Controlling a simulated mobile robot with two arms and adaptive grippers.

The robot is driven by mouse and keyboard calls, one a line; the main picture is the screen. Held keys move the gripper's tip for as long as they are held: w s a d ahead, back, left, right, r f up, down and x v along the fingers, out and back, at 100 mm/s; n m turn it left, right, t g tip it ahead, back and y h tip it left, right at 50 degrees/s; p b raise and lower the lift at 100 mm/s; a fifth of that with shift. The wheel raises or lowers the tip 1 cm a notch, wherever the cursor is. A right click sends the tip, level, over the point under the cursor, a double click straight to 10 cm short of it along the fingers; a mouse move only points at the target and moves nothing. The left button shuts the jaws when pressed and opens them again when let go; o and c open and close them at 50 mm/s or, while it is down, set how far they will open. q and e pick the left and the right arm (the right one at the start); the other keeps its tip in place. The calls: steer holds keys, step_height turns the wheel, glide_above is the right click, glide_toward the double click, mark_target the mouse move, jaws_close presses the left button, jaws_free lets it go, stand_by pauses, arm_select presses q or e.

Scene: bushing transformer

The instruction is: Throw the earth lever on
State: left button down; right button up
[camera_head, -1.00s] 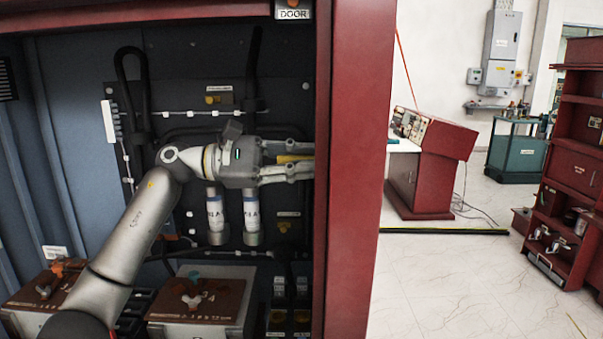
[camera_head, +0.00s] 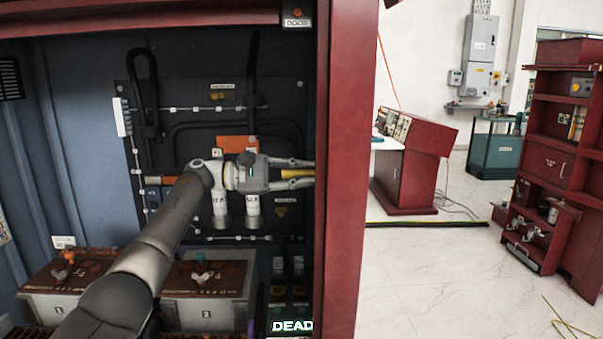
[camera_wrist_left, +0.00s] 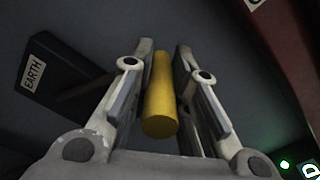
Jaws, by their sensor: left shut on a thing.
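The earth lever's yellow handle (camera_wrist_left: 160,100) lies between the fingers of my left gripper (camera_wrist_left: 165,75) in the left wrist view. A dark block with an EARTH label (camera_wrist_left: 34,73) is to the left there. In the head view my left gripper (camera_head: 298,174) reaches right inside the cabinet. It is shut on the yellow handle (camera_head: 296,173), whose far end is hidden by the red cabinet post. My right gripper is not in view.
The red cabinet post (camera_head: 347,170) stands close to the right of the gripper. Boxes with brown tops (camera_head: 205,290) stand on the cabinet floor. A DEAD sign (camera_head: 292,326) shows at the bottom. Open floor lies to the right.

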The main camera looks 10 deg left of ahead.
arm_select(q)
steer(key=shift+w+f, duration=0.25)
steer(key=shift+f, duration=0.65)
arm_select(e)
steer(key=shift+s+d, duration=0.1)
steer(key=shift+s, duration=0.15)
arm_select(q)
steer(key=shift+a, duration=0.1)
steer(key=c, duration=1.4)
jaws_free()
steer(key=shift+c, duration=0.2)
steer(key=shift+o, duration=0.6)
steer(key=shift+s+r, duration=0.15)
steer(key=shift+r, duration=0.1)
steer(key=shift+w, duration=0.35)
steer(key=shift+s+a+r, duration=0.1)
steer(key=shift+s+a, duration=0.1)
steer(key=shift+a, duration=0.3)
steer(key=v, duration=1.1)
